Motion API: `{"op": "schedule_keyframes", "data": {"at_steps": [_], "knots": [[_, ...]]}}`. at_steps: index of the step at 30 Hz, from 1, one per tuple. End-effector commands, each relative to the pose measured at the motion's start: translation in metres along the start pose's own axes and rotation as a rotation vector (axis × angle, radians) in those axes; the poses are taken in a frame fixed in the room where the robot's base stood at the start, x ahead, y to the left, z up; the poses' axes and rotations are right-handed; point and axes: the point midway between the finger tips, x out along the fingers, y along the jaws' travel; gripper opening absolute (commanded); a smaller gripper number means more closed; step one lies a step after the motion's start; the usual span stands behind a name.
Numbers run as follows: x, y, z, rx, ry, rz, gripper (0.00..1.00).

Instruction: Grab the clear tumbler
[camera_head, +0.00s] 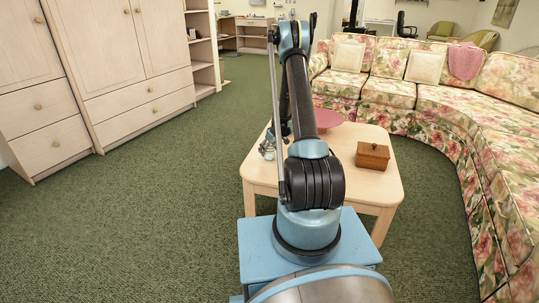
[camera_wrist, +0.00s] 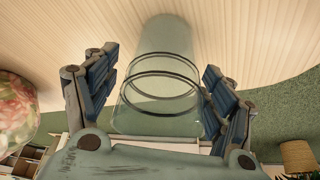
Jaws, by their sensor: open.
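The clear tumbler (camera_wrist: 161,60) is see-through, with dark rings showing at its near end. In the wrist view it lies between the two blue-grey fingers of my gripper (camera_wrist: 160,62), one on its left and one on its right. The fingers are spread open, and narrow gaps seem to show beside the glass. Whether either pad touches it, I cannot tell. In the head view my gripper (camera_head: 268,146) is at the left side of the low table (camera_head: 352,190), largely hidden by my arm, and the tumbler cannot be made out clearly there.
On the table, a brown wooden box (camera_head: 372,156) sits right of my arm and a pink bowl (camera_head: 327,118) stands behind it. A curved floral sofa (camera_head: 470,110) lines the right. Pale cabinets (camera_head: 115,50) stand left. Green carpet (camera_head: 165,200) is clear between.

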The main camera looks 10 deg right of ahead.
Motion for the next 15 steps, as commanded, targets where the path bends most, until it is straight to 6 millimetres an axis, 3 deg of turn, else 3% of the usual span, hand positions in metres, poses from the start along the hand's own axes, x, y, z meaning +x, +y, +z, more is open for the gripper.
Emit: {"op": "schedule_keyframes", "data": {"at_steps": [6, 15], "knots": [[0.018, 0.0, 0.0, 0.0, 0.0, 0.0, 0.76], [0.021, 0.0, 0.0, 0.0, 0.0, 0.0, 0.74]]}}
